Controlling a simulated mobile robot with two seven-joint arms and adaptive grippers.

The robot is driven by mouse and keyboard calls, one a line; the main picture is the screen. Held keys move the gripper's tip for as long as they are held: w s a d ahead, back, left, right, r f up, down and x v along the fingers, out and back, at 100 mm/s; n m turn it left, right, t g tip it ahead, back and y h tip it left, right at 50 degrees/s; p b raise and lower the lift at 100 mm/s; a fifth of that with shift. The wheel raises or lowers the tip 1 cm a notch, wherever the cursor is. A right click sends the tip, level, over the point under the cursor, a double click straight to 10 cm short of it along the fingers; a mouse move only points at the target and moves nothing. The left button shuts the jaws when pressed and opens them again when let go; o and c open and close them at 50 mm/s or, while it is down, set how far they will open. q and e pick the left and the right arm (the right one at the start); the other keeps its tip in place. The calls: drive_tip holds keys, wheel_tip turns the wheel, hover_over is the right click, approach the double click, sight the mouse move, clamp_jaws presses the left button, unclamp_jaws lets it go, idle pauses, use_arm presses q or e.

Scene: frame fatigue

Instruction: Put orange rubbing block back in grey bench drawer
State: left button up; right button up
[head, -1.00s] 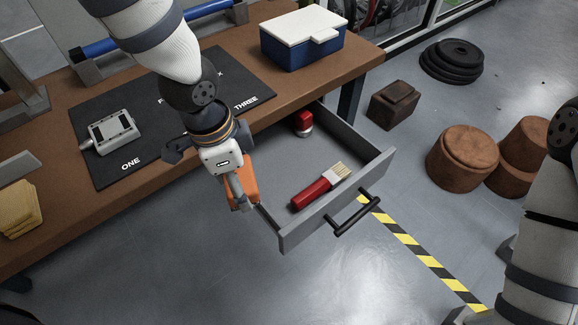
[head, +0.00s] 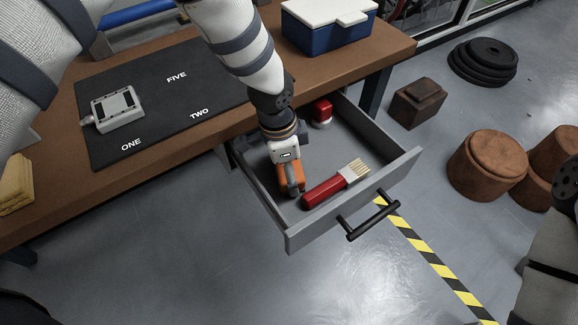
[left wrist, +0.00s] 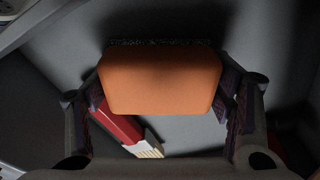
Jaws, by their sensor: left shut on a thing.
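The orange rubbing block (head: 282,180) is in my left gripper (head: 291,190), over the left part of the open grey bench drawer (head: 402,168). In the left wrist view the block (left wrist: 160,80) sits between the two fingers (left wrist: 165,110), with grey drawer floor behind it. I cannot tell whether the block touches the floor. A red-handled brush (head: 335,185) lies in the drawer just right of the gripper, and it also shows below the block in the left wrist view (left wrist: 120,128). The right gripper is out of view; only part of my right arm shows.
A red and white item (head: 322,113) lies at the drawer's back. On the bench are a black mat (head: 150,145), a grey device (head: 117,110) and a blue box (head: 322,38). Brown stools (head: 485,165) stand at right.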

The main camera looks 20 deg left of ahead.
sight(282, 166)
use_arm(q)
drive_tip(key=shift+f, duration=0.1)
drive_tip(key=o, duration=1.2)
drive_tip(key=shift+f, duration=0.1)
drive_tip(key=r, duration=0.4)
drive_tip(key=a+r+p, duration=0.1)
drive_tip(key=r, duration=0.7)
drive_tip(key=shift+s+a+r+p, duration=0.15)
drive_tip(key=shift+s+p, duration=0.2)
drive_tip(key=shift+p, duration=0.05)
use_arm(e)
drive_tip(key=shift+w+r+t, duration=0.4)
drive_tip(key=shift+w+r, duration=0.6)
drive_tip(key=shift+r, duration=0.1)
